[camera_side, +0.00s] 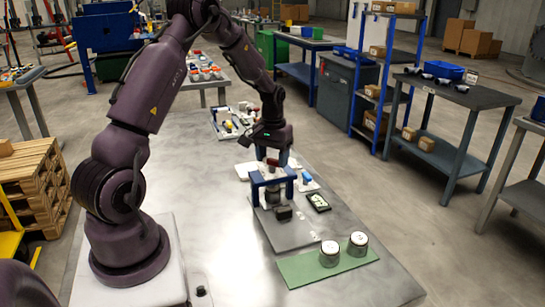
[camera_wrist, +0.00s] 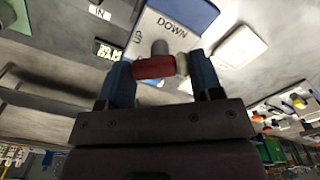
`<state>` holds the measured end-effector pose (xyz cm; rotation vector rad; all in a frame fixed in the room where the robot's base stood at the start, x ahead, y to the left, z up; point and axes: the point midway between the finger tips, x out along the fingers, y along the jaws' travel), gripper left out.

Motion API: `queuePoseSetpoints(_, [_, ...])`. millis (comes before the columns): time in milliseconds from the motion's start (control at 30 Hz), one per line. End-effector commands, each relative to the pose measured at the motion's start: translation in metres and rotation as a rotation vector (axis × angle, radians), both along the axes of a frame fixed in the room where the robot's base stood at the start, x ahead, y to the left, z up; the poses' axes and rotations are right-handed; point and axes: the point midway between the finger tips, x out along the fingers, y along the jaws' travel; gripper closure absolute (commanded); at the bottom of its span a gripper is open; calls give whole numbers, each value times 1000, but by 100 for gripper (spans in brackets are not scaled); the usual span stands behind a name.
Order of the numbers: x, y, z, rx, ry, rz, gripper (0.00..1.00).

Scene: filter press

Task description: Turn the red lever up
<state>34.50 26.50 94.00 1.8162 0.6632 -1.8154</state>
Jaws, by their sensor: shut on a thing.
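The red lever (camera_wrist: 155,67) shows in the wrist view between my gripper's two blue fingers, with a grey pivot beside it. In the side view the lever (camera_side: 272,162) is a small red spot at the top of the blue press frame (camera_side: 272,180). My gripper (camera_wrist: 160,75) is shut on the lever; it also shows in the side view (camera_side: 272,155), pointing down above the press.
A green mat (camera_side: 300,272) with two jars (camera_side: 329,254) lies in front of the press. A dark display (camera_side: 318,202) with green marks sits right of it. A tray of small parts (camera_side: 230,122) stands behind. The table's front left is clear.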

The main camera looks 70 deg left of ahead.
Motion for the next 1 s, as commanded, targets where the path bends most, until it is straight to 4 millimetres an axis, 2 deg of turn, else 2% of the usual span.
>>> queuePoseSetpoints(500, [0,0,1,-1,2,-468,64])
queuePoseSetpoints(1000, [-1,0,1,-2,3,-699,64])
